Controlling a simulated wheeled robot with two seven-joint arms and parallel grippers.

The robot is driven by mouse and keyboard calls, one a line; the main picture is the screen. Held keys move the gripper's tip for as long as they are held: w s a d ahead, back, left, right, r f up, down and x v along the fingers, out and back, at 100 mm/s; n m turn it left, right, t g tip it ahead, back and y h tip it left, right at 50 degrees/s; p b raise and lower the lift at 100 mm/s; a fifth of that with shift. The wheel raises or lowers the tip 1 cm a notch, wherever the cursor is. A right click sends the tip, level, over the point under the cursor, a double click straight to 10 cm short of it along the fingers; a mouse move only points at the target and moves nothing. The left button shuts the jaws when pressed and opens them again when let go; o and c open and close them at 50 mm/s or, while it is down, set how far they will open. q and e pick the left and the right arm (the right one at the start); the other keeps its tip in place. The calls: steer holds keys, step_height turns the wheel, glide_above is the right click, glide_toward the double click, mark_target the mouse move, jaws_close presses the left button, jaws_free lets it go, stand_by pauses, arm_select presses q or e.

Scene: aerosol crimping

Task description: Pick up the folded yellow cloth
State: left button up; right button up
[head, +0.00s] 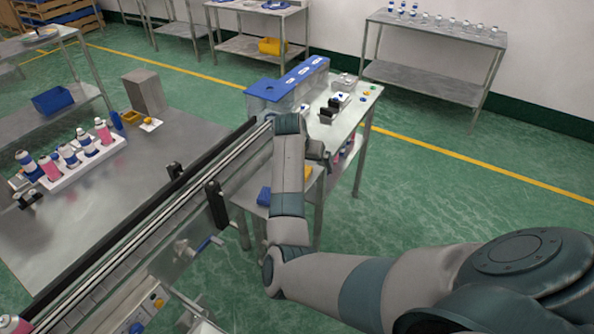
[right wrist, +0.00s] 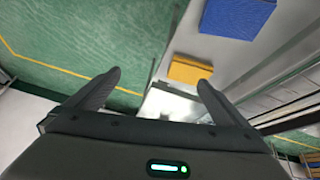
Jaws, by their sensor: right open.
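The folded yellow cloth (right wrist: 190,70) lies flat on a pale surface in the right wrist view, beside a blue folded piece (right wrist: 238,18). In the head view only a small yellow patch (head: 307,172) shows past my right forearm, on the low stand. My right gripper (right wrist: 160,77) is open and empty; the cloth appears beyond its fingertips, nearer the right finger. In the head view the right gripper (head: 321,155) is partly hidden by its own wrist, over the stand. My left gripper is not in view.
A blue piece (head: 264,196) lies on the low stand left of my forearm. The conveyor (head: 150,222) runs along the left of the stand. A side table (head: 352,108) with black and white parts stands behind. Green floor is open at the right.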

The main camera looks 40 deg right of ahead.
steer(key=w+a+r+m+y, duration=0.1)
steer(key=w+a+r, duration=0.1)
steer(key=w+r, duration=0.4)
steer(key=shift+a+r, duration=0.3)
steer(key=shift+r, duration=0.05)
steer(key=shift+f, duration=0.15)
